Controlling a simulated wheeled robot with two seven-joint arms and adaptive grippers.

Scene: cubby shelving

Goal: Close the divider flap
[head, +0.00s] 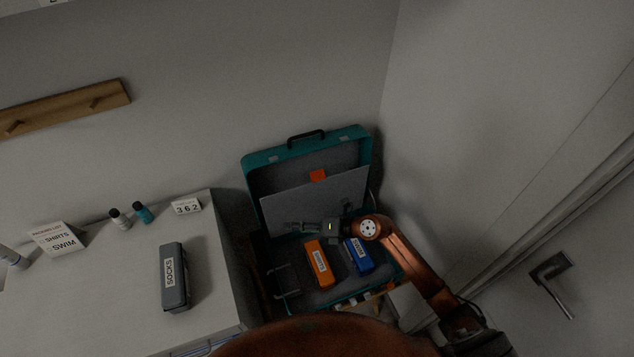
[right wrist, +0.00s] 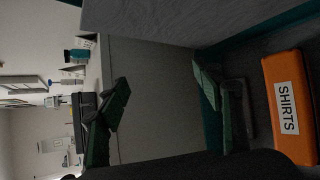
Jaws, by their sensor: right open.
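An open teal suitcase (head: 252,160) stands beside the white counter, its lid raised against the wall. The grey divider flap (head: 335,192) is raised and tilted back toward the lid, with an orange tab (head: 318,175) at its top edge. My right gripper (head: 291,226) is open and empty, pointing left in front of the flap's lower part. In the right wrist view, its two fingers (right wrist: 160,98) are spread apart, with the grey flap (right wrist: 205,18) above them. I cannot tell whether the gripper touches the flap. My left gripper is not in view.
In the suitcase lie an orange pouch (head: 319,264), labelled SHIRTS in the wrist view (right wrist: 290,107), and a blue pouch (head: 358,256). The counter (head: 125,270) holds a grey SOCKS pouch (head: 174,277), small bottles and cards. A wall and door are at right.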

